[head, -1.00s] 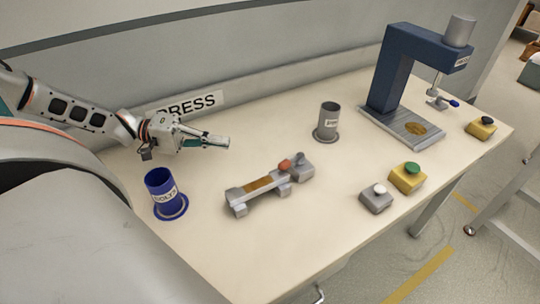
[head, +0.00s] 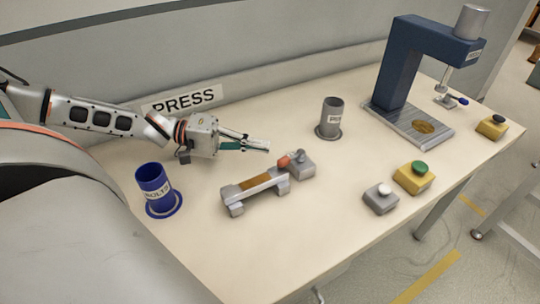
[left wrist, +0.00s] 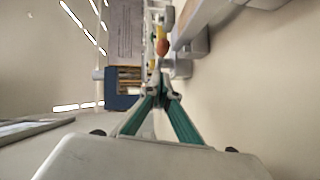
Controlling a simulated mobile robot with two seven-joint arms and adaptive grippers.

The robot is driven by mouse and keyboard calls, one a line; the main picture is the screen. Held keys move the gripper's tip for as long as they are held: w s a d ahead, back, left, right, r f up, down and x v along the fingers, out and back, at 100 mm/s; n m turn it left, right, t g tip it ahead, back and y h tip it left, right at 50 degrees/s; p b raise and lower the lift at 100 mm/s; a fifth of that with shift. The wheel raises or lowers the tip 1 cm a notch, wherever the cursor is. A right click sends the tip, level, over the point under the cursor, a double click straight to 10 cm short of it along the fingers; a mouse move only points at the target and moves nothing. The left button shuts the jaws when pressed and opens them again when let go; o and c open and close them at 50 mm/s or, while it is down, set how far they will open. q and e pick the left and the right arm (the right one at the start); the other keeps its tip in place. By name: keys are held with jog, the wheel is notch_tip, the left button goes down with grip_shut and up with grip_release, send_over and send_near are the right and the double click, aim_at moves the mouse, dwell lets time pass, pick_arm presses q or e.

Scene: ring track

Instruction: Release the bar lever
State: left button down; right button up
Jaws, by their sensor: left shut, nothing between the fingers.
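A grey fixture (head: 232,207) stands on the table with a brown strip (head: 255,183) along its top. A lever with an orange-red knob (head: 284,161) is at its right end, beside a grey block (head: 301,167). My left gripper (head: 265,147) is shut and empty, its fingertips behind and slightly left of the knob, with a small gap in the picture. In the left wrist view, the fingers (left wrist: 160,92) meet at the middle, and the orange knob (left wrist: 162,46) shows just beyond them. My right gripper is not in view.
A blue cup (head: 153,180) is at the left and a grey cup (head: 331,113) behind the fixture. A blue press (head: 397,75) stands at the back right. Button boxes, yellow (head: 408,184) and grey (head: 379,203), sit at the front right. The table's front middle is clear.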

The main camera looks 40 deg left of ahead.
aim_at(284, 157)
pick_arm(q)
jog(key=shift+s+d, duration=0.2)
jog(key=shift+d, duration=0.35)
jog(key=shift+s+d, duration=0.2)
jog(key=shift+d, duration=0.35)
jog(key=shift+s+d, duration=0.1)
jog(key=shift+d, duration=0.2)
jog(key=shift+d+f, duration=0.1)
jog(key=shift+d, duration=0.05)
